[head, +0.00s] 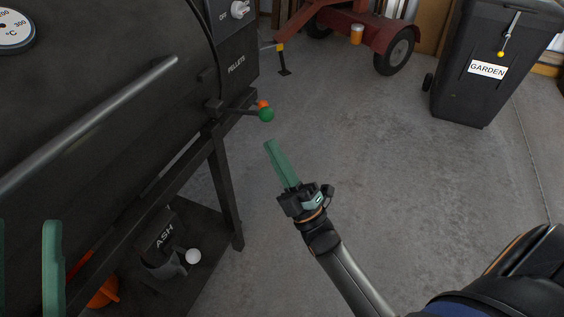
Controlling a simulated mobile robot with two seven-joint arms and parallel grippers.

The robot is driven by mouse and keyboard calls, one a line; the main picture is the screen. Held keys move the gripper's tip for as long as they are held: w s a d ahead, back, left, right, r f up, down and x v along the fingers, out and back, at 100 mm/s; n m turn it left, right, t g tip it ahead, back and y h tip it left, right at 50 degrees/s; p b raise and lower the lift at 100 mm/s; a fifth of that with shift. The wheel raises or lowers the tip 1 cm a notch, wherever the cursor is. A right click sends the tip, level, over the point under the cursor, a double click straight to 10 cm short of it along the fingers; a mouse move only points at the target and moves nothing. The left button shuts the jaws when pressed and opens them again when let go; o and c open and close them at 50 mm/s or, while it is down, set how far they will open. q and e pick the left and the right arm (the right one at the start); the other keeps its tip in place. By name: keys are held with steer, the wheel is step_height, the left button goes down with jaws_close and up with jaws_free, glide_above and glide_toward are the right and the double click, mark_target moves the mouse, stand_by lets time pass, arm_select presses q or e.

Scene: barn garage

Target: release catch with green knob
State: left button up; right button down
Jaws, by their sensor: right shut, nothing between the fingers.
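The green knob (266,115) is a small ball at the end of a dark rod, the catch lever (240,111), that sticks out from the right end of the black smoker (90,95). A small orange knob (263,104) shows just behind the green one. My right gripper (270,146) is shut and empty, its green fingers pointing up toward the green knob and a short way below it in the picture, apart from it. My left gripper (27,226) shows only its two green fingers at the lower left edge; they are apart, with nothing seen between them.
A long handle (95,118) runs along the smoker's front. A box marked PELLETS (234,62) and a leg (225,190) are near the catch. An ASH bucket (160,255) sits on the lower shelf. The floor to the right is clear up to a GARDEN bin (478,95).

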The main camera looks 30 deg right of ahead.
steer(key=shift+v, duration=1.6)
